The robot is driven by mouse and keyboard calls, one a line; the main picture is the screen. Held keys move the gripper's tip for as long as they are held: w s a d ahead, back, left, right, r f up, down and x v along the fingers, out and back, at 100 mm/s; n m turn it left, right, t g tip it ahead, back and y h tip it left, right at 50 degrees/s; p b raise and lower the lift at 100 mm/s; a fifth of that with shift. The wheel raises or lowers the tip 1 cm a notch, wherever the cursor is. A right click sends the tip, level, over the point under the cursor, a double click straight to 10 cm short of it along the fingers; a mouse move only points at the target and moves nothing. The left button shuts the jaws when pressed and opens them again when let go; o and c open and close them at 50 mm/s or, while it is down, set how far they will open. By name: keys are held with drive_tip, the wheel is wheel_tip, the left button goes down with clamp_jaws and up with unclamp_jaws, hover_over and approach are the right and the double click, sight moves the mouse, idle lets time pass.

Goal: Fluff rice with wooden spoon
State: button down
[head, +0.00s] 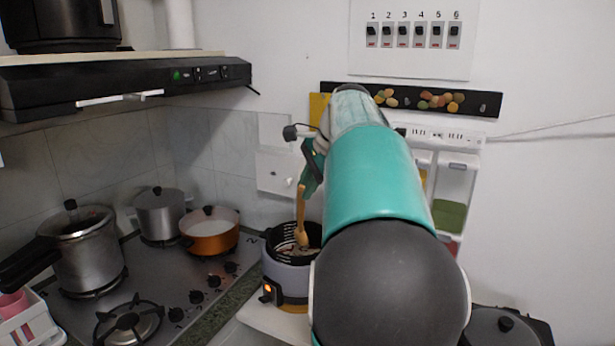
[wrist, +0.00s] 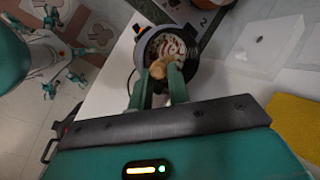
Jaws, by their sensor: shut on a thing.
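My gripper (head: 309,176) is shut on the upper part of the wooden spoon (head: 301,222). The spoon hangs roughly upright over the rice cooker (head: 287,287), with its lower end inside the opening. The cooker is pale with a dark rim and a lit orange light on its front. In the wrist view, the spoon (wrist: 163,66) shows end-on between the fingertips of my gripper (wrist: 158,88). The cooker (wrist: 140,50) lies beyond it, with pale and reddish contents partly covered by the spoon. I cannot tell whether the spoon touches the contents.
A stove (head: 185,285) at left carries a pressure cooker (head: 88,255), a steel pot (head: 160,214) and an orange pot (head: 209,236). Spice dispensers (head: 455,190) hang on the right wall, partly behind my arm. A dark lidded pot (head: 500,328) stands at lower right.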

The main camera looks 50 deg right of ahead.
sight(301, 218)
drive_tip(key=w+d+f, duration=0.3)
drive_tip(key=f, duration=0.7)
drive_tip(key=shift+w+d+f, duration=0.2)
drive_tip(key=shift+w+f, duration=0.05)
drive_tip(key=shift+w, duration=0.05)
idle(0.5)
